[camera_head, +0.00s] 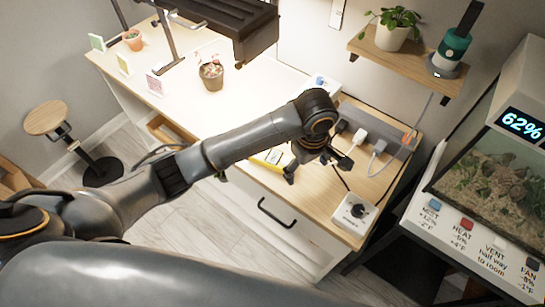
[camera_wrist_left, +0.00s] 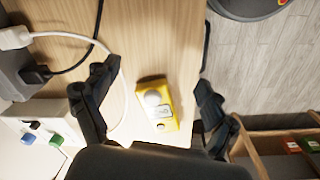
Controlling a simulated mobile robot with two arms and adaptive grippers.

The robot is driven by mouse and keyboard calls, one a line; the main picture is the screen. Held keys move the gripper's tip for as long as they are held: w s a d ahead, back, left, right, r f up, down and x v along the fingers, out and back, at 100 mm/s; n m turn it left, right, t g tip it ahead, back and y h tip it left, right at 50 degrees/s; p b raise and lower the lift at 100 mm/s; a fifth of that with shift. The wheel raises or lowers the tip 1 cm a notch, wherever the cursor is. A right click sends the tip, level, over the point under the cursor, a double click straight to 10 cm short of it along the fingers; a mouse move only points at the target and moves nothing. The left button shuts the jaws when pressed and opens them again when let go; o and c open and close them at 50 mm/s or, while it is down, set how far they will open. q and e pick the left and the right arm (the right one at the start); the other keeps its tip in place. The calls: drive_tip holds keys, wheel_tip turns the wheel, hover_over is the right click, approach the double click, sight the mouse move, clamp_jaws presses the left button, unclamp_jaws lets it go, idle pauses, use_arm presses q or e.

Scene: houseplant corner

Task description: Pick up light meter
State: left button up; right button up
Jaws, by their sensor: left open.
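The light meter (camera_wrist_left: 158,108) is a yellow device with a white dome and a small display, lying on the wooden top between my open left fingers in the left wrist view. In the head view its yellow body (camera_head: 268,159) shows partly behind my left arm. My left gripper (camera_head: 318,166) is open and points down over the wooden top, to the right of the meter in the head view. In the wrist view the fingers of this gripper (camera_wrist_left: 156,76) are apart with nothing between them touching. My right gripper is not in view.
A power strip (camera_head: 378,133) with several plugs and cables lies at the back of the wooden top. A white box with a black dial (camera_head: 354,212) stands near the front right. A terrarium (camera_head: 490,180) is at the right. A potted plant (camera_head: 211,75) stands on the white desk.

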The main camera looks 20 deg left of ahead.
use_arm(q)
drive_tip(key=w+a+r+n+y, duration=0.3)
drive_tip(key=w+a+r+n, duration=0.2)
drive_tip(key=a+r+n, duration=0.15)
drive_tip(key=b, duration=0.1)
hover_over(272, 156)
drive_tip(key=d, duration=0.2)
drive_tip(key=shift+y, duration=0.3)
drive_tip(key=f, duration=0.6)
drive_tip(key=shift+w+d, duration=0.1)
drive_tip(key=shift+w, duration=0.2)
drive_tip(key=shift+f, duration=0.65)
drive_tip(key=x, duration=0.2)
drive_tip(key=p+x, duration=0.1)
drive_tip(key=x, duration=0.1)
drive_tip(key=shift+s+a+f, duration=0.1)
drive_tip(key=shift+s+a, duration=0.1)
drive_tip(key=shift+s, duration=0.15)
drive_tip(key=shift+a+f, duration=0.15)
drive_tip(key=shift+f, duration=0.35)
drive_tip(key=c, duration=1.4)
